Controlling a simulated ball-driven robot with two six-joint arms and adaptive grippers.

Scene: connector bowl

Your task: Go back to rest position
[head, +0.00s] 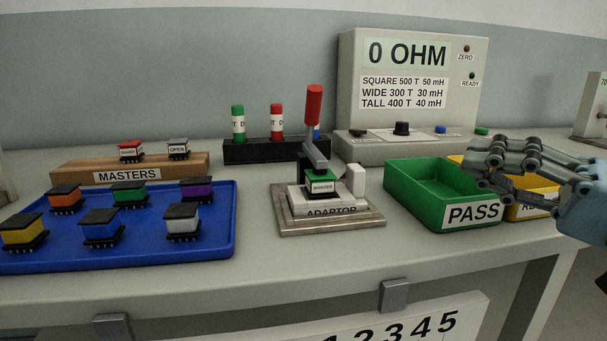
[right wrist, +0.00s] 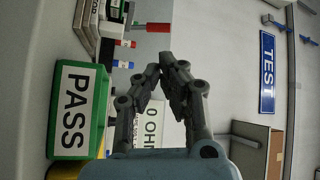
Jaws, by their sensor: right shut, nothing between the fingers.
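My right gripper (head: 478,166) is at the right side of the head view, above the yellow bin (head: 537,190) and beside the green PASS bin (head: 424,198). It is shut and empty. In the right wrist view its fingertips (right wrist: 168,62) meet, with the PASS bin (right wrist: 78,110) to their left. My left gripper is not in view. The adaptor (head: 330,211) stands mid-table with its red-handled lever (head: 314,105) upright and a green part (head: 322,184) labelled MARKER or similar in it.
A blue tray (head: 150,254) with several coloured connectors lies on the left. Behind it is the wooden MASTERS block (head: 180,167). A black rack (head: 255,152) and a meter reading 0 OHM (head: 412,90) stand at the back. The front table strip is clear.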

